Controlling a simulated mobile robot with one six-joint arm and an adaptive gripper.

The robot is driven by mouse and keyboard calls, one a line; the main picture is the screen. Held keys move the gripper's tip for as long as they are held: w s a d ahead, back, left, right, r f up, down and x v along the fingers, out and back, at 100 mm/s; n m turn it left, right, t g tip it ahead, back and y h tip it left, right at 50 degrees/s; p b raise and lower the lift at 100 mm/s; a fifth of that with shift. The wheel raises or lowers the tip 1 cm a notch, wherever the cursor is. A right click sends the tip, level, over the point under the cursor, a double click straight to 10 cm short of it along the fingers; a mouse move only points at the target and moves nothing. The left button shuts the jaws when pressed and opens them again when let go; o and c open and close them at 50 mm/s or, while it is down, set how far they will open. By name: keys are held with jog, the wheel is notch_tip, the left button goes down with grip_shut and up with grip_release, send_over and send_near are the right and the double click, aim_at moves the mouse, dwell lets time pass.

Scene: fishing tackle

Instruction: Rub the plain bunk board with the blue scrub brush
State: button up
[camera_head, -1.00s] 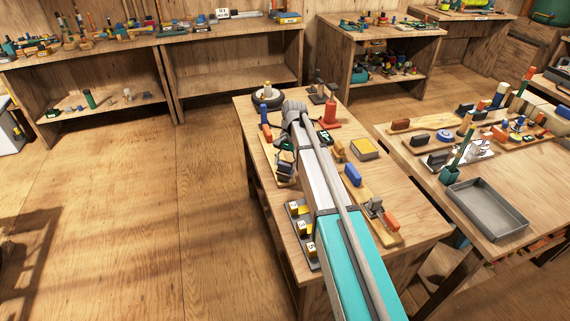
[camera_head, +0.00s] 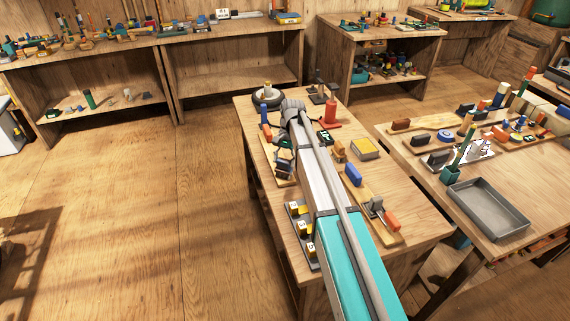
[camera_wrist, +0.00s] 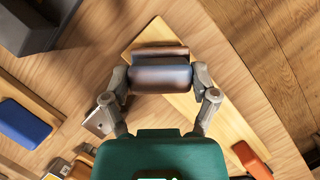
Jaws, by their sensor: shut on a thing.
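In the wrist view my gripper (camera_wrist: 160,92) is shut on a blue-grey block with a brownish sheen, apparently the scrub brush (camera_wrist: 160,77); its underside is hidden. It is over a plain pale board, apparently the bunk board (camera_wrist: 235,125), which lies along the table edge. Whether the brush touches the board is not clear. In the camera_head view the board (camera_head: 285,180) is at the left side of the middle table, partly covered by my arm. My gripper (camera_head: 283,148) is small and dark there.
An orange block (camera_wrist: 250,160) is near the board's lower-right end in the wrist view. A bright blue block (camera_head: 353,174) sits on another board to the right. A tray with yellow numbered pieces (camera_head: 302,235) is at the near left. A grey tray (camera_head: 488,210) stands on the right table.

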jog(key=shift+w+a, duration=0.25)
jog(key=shift+w, duration=0.65)
jog(key=shift+w+a+f, duration=0.1)
jog(key=shift+w+a, duration=0.1)
jog(key=shift+w, duration=0.75)
jog(key=shift+w+a, duration=0.15)
jog(key=shift+w, duration=0.75)
jog(key=shift+s, duration=0.1)
jog(key=shift+s+d, duration=0.25)
jog(key=shift+s, duration=0.7)
jog(key=shift+s+d, duration=0.2)
jog(key=shift+s, duration=0.7)
jog(key=shift+s, duration=0.15)
